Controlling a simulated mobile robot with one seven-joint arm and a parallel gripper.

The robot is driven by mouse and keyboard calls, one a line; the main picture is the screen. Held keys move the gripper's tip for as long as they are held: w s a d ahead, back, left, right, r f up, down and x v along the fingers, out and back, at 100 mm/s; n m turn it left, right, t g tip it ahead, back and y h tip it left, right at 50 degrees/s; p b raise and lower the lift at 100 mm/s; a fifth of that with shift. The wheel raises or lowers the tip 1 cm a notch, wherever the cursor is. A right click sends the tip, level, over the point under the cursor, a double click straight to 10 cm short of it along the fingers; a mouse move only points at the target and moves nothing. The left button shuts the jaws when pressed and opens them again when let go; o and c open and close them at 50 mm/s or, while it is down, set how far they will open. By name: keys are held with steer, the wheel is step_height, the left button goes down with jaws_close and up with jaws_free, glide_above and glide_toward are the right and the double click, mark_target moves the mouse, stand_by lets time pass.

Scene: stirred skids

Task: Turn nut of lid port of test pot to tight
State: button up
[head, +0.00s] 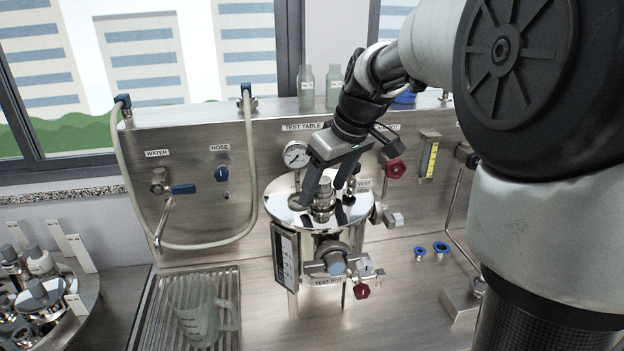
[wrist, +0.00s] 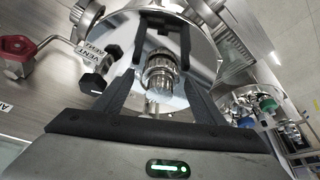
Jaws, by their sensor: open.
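The test pot's round shiny lid (head: 283,190) is at the middle of the head view, above the label "TEST POT" (head: 327,282). A stepped metal lid port with a ringed nut (head: 322,208) stands upright on the lid. The port and nut also show in the wrist view (wrist: 160,75), between my fingers. My gripper (head: 324,192) is open and reaches down from above, with one finger on each side of the port. In the wrist view a gap shows between the fingers and the nut. Whether either finger touches it lower down is hard to tell.
A black handle by the "VENT" label (wrist: 95,82) is close to one finger. A pressure gauge (head: 296,154) and a red knob (head: 396,168) sit on the panel behind. A beaker (head: 200,312) stands on the drain grate at front left.

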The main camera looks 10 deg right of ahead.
steer(key=c, duration=1.1)
steer(key=shift+o, duration=0.2)
